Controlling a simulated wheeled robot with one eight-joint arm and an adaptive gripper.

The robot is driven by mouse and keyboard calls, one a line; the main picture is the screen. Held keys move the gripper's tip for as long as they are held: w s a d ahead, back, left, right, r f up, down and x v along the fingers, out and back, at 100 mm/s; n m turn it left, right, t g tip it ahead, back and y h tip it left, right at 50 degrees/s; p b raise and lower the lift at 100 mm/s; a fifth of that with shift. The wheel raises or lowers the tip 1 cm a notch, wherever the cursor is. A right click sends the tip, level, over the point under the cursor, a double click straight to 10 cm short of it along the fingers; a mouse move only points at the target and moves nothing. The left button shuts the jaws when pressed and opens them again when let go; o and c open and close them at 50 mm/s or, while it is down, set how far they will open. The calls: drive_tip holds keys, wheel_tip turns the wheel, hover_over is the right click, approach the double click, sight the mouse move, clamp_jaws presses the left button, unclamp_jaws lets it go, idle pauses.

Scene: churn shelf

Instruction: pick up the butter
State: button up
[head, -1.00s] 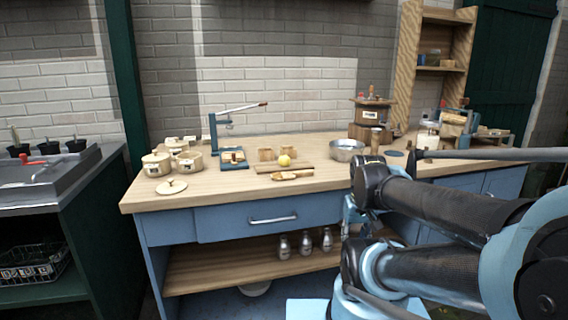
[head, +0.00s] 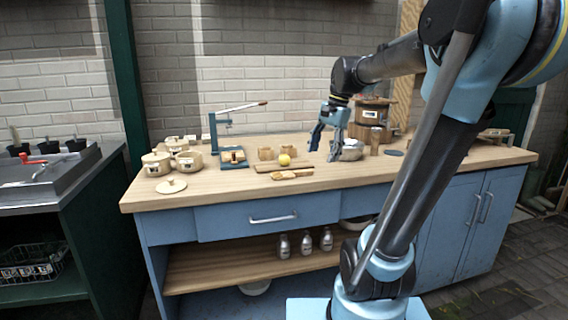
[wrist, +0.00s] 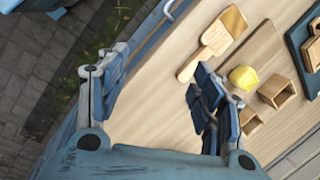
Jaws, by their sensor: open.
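The butter is a small yellow lump (head: 285,160) on a wooden board (head: 265,168) on the workbench. In the wrist view the butter (wrist: 243,78) lies just right of the right finger, outside the jaws. My gripper (head: 324,150) is open and empty, with its fingers pointing down over the bench, to the right of the butter. In the wrist view the gripper (wrist: 160,65) shows bare bench top between its fingers.
A wooden paddle (head: 291,175) lies in front of the butter, and small wooden boxes (head: 265,154) stand behind it. A blue lever press (head: 222,130) stands to the left. A metal bowl (head: 351,152) stands behind my gripper.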

drive_tip(key=w+a+r+m+g+y, duration=0.1)
drive_tip(key=w+a+r+m, duration=0.25)
drive_tip(key=w, duration=0.35)
drive_tip(key=w+a+r+m+g+y, duration=0.1)
drive_tip(key=w+a+r+m, duration=0.3)
drive_tip(key=w, duration=0.4)
drive_tip(key=n, duration=0.1)
approach(282, 155)
drive_tip(key=x, duration=1)
drive_tip(key=shift+s+f, duration=0.1)
drive_tip(key=shift+s, duration=0.15)
drive_tip(key=c, duration=1.1)
